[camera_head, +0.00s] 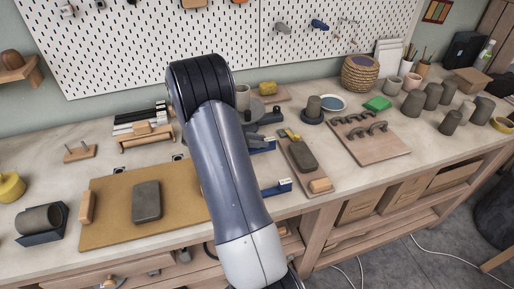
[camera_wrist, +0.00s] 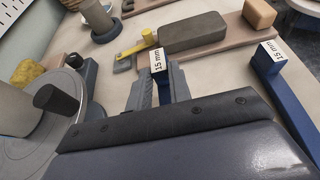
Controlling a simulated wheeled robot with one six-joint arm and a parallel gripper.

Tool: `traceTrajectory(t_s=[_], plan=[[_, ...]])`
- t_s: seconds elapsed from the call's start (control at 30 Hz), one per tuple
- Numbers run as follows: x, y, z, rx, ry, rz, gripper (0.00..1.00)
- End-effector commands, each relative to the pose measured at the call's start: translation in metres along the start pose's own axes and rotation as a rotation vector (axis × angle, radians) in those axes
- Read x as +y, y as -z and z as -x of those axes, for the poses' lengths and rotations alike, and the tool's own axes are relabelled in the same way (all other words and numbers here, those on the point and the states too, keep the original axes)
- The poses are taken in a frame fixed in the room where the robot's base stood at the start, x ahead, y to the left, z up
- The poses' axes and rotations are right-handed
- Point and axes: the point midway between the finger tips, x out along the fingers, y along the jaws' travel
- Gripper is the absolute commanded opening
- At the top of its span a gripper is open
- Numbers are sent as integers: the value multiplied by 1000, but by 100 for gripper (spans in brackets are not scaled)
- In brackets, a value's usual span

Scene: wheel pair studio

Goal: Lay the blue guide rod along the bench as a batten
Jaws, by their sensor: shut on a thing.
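Two blue rods with white "15 mm" end labels show. The farther blue guide rod (camera_head: 262,150) juts out from behind my arm in the head view. In the wrist view, my gripper (camera_wrist: 164,88) is shut on this rod (camera_wrist: 178,86), near its labelled end. I cannot tell whether the rod is clear of the bench. The second blue rod (camera_wrist: 292,98) lies apart on the bench (camera_head: 352,92), to the right in the wrist view; it also shows nearer the front edge in the head view (camera_head: 276,189). My arm hides my fingertips and most of both rods in the head view.
Beside the labelled ends is a board with a grey block (camera_wrist: 193,33), a yellow tool (camera_wrist: 138,48) and a wooden block (camera_wrist: 259,13). A round wheel (camera_wrist: 28,140) stands left in the wrist view. A tan board (camera_head: 110,205) carries another grey block (camera_head: 147,202).

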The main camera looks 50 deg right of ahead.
Motion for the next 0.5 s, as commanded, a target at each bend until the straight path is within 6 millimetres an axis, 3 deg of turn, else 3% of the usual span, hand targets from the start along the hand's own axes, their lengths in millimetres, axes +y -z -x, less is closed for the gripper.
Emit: traceTrajectory(t_s=[0.23,0.5], plan=[[0,28,-12,-1,1,5,0],[0,32,-13,0,0,1,0]])
